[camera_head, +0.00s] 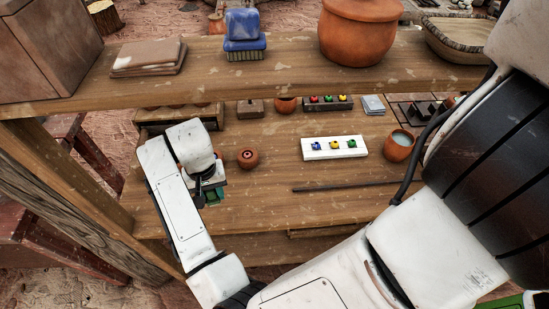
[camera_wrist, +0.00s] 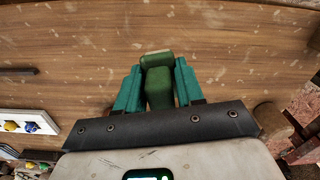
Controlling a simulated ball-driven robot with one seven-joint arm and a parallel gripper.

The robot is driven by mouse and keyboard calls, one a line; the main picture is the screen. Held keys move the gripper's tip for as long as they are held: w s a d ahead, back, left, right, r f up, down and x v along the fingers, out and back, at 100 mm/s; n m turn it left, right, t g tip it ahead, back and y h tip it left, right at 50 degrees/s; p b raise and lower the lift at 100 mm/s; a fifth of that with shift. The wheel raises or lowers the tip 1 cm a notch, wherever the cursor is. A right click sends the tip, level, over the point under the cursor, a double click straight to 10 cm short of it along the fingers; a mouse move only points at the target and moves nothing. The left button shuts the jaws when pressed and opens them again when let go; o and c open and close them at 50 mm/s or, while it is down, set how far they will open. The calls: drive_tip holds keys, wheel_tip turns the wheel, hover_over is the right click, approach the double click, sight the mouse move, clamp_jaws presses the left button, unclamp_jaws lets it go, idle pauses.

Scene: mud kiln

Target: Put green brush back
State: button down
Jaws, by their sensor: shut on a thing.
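The green brush (camera_wrist: 158,88) is between the two teal fingers of my gripper (camera_wrist: 157,70) in the wrist view. The fingers are shut on it, one on each side, and its rounded end shows between them. Wood fills the view behind it; I cannot tell whether the brush touches it. In the head view my gripper (camera_head: 210,194) is over the left part of the lower wooden board (camera_head: 255,205), mostly hidden by my wrist. A blue brush (camera_head: 244,36) with bristles down stands on the upper shelf (camera_head: 210,72).
On the lower board are a small clay jar (camera_head: 247,158), a white block with coloured pieces (camera_head: 334,154), a cup (camera_head: 399,148) and a dark rod (camera_head: 345,187).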

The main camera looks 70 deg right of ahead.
drive_tip(key=s+d+r+m+b, duration=0.1)
drive_tip(key=s+d+r+m, duration=0.3)
drive_tip(key=s+d+m, duration=0.7)
drive_tip(key=s+d+r+m+b, duration=0.1)
drive_tip(key=s+d+r+m, duration=0.45)
drive_tip(key=s+m, duration=1)
drive_tip(key=w+d+f+m, duration=0.1)
drive_tip(key=w+d+f, duration=0.1)
drive_tip(key=w, duration=0.3)
drive_tip(key=w+d+f, duration=0.2)
drive_tip(key=w+f, duration=0.2)
drive_tip(key=f, duration=0.1)
drive_tip(key=w+d+f+m, duration=0.1)
drive_tip(key=w+d+f, duration=0.1)
drive_tip(key=w+f, duration=0.2)
drive_tip(key=shift+w+d+m+p, duration=0.35)
drive_tip(key=shift+w+d, duration=0.05)
drive_tip(key=shift+w, duration=0.45)
drive_tip(key=shift+w+f+p, duration=0.1)
drive_tip(key=shift+f+p, duration=0.35)
drive_tip(key=shift+f, duration=1.15)
